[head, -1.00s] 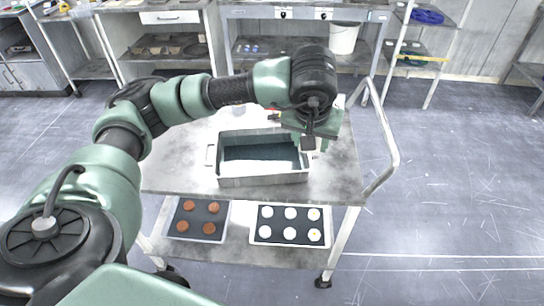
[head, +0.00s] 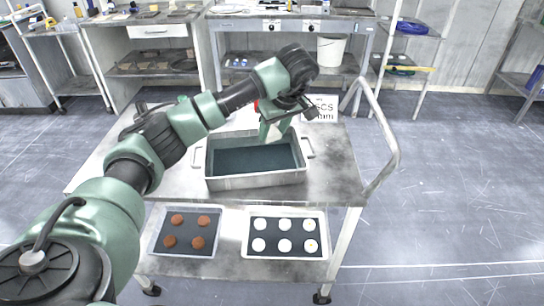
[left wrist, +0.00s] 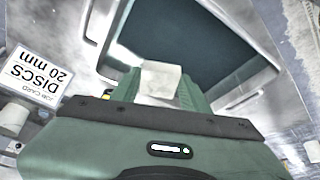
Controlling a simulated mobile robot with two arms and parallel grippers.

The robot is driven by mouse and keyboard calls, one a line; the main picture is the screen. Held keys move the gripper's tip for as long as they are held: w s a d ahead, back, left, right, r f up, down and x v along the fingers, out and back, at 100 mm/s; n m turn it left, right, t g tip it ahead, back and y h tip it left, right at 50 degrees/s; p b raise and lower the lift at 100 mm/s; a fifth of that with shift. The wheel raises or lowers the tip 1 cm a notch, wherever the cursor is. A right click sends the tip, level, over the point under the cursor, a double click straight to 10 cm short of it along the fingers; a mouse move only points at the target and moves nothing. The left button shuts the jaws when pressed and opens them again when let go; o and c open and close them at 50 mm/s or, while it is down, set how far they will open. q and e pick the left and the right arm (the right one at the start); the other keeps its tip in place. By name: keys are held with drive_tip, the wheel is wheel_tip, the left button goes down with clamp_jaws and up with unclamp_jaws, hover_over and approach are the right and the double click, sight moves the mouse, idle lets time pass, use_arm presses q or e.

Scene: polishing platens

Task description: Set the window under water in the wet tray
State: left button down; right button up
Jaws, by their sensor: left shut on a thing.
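The wet tray (head: 255,181) is a grey metal pan with handles, standing on the cart top with a dark teal interior; it also shows in the left wrist view (left wrist: 262,84). My left gripper (head: 270,134) points down over the tray's back edge, right of its middle. In the left wrist view its green fingers (left wrist: 160,90) are shut on a small whitish piece (left wrist: 160,80), which appears to be the window. My right gripper is out of view.
The lower shelf holds a tray of brown discs (head: 160,232) and one of white discs (head: 248,236). A rail (head: 388,140) bounds the cart's right side.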

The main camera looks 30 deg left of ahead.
use_arm(q)
wheel_tip(320, 180, down, 10)
drive_tip(key=shift+r+p, duration=0.25)
drive_tip(key=shift+p, duration=0.05)
drive_tip(key=shift+f, duration=0.1)
drive_tip(key=c, duration=0.7)
unclamp_jaws()
drive_tip(key=b+v, duration=0.1)
drive_tip(key=v, duration=1.1)
